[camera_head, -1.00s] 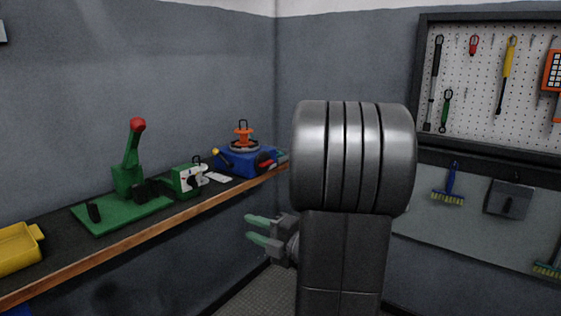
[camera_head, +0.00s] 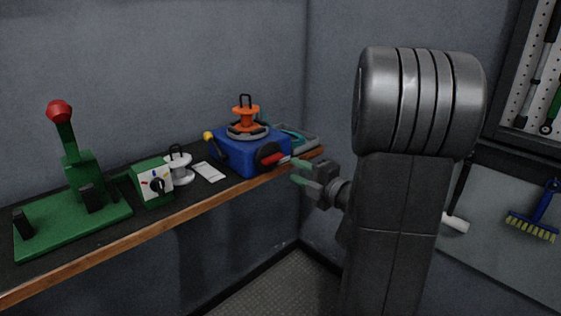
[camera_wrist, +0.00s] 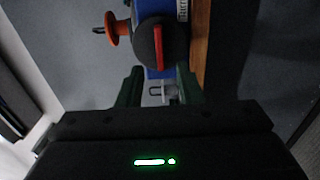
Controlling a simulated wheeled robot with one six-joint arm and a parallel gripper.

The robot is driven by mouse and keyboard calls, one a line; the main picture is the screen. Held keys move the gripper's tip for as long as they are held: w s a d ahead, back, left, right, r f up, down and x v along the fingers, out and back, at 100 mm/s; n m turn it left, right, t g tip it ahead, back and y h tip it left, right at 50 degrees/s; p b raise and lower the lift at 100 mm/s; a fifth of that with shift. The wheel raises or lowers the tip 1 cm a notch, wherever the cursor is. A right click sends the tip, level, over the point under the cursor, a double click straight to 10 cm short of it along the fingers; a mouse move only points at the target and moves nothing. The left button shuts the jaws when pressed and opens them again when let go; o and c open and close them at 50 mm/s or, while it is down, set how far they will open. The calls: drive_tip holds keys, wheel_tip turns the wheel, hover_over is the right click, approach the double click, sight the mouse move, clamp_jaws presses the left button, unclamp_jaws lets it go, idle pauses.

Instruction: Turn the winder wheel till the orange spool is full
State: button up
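The blue winder (camera_head: 236,154) sits on the bench toward its right end. The orange spool (camera_head: 245,117) stands upright on top of it; it shows sideways in the wrist view (camera_wrist: 119,28). The winder wheel, a black disc with a red bar (camera_head: 267,155), is on the winder's front face. In the wrist view the wheel (camera_wrist: 148,46) lies ahead of the fingers, its red bar along the picture's height. My gripper (camera_head: 300,174) is open and empty, with green fingers apart, just right of the wheel and not visibly touching it. How full the spool is cannot be told.
A yellow-knobbed lever (camera_head: 209,138) is at the winder's left. A white spool (camera_head: 181,170), a green dial box (camera_head: 152,186), a white card (camera_head: 209,172) and a green press with a red knob (camera_head: 75,155) stand farther left.

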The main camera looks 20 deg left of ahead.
sight(275, 160)
drive_tip(key=x, duration=0.7)
drive_tip(key=shift+a, duration=0.2)
clamp_jaws()
